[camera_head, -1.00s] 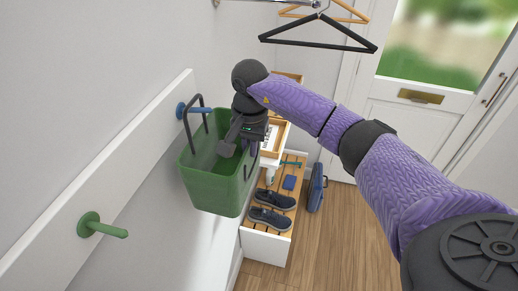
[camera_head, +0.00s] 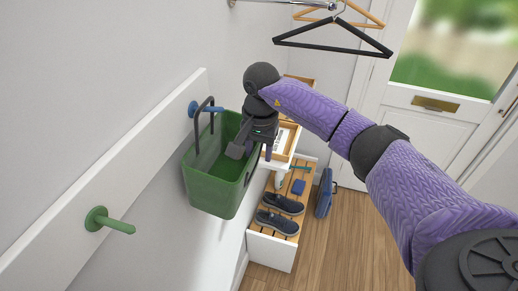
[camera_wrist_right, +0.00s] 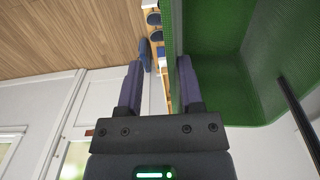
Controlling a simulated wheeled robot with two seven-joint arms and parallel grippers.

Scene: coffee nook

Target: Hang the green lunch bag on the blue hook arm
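The green lunch bag (camera_head: 215,190) is at the wall rail. Its dark handle (camera_head: 198,132) loops around the blue hook arm (camera_head: 213,110), and the bag hangs below it, slightly tilted. In the right wrist view the bag (camera_wrist_right: 250,50) fills the upper right. My right gripper (camera_head: 252,152) is at the bag's right side, with one finger inside the bag and one outside. In the right wrist view its fingers (camera_wrist_right: 158,85) are apart, with the bag's wall between them and a visible gap. My left gripper is not in view.
A green hook (camera_head: 108,222) is on the same white rail, nearer and to the left. Beyond the bag stands a shoe bench (camera_head: 270,248) with dark shoes and a blue case (camera_head: 324,193) beside it. Hangers (camera_head: 335,35) hang above. The floor at right is clear.

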